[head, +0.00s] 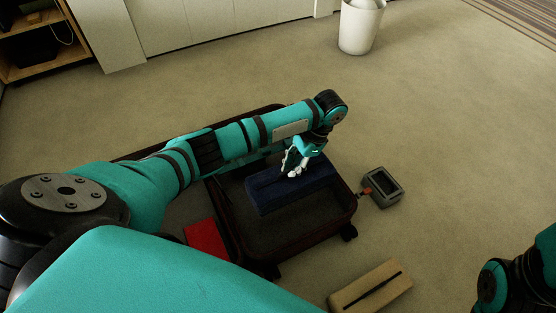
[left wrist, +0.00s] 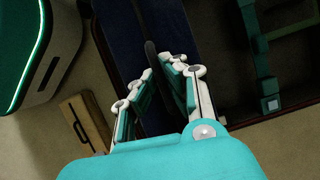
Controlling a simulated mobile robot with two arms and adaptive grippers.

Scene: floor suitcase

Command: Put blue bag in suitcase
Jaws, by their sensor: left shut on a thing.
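The dark blue bag (head: 312,181) is a flat, long piece over the near half of the open dark suitcase (head: 312,246). It looks to be inside the rim; whether it rests on the bottom I cannot tell. My left gripper (head: 292,166) reaches down over the bag and is shut on its dark handle strip. In the left wrist view the gripper's fingers (left wrist: 163,70) close around that strip, with the blue bag (left wrist: 122,45) beneath. My left arm hides much of the suitcase's other half. My right gripper is not in view.
A red item (head: 207,238) lies left of the bag. A grey device (head: 383,187) sits on the floor right of the suitcase. A tan case (head: 372,288) lies nearby at the front. A white bin (head: 360,25) stands farther back.

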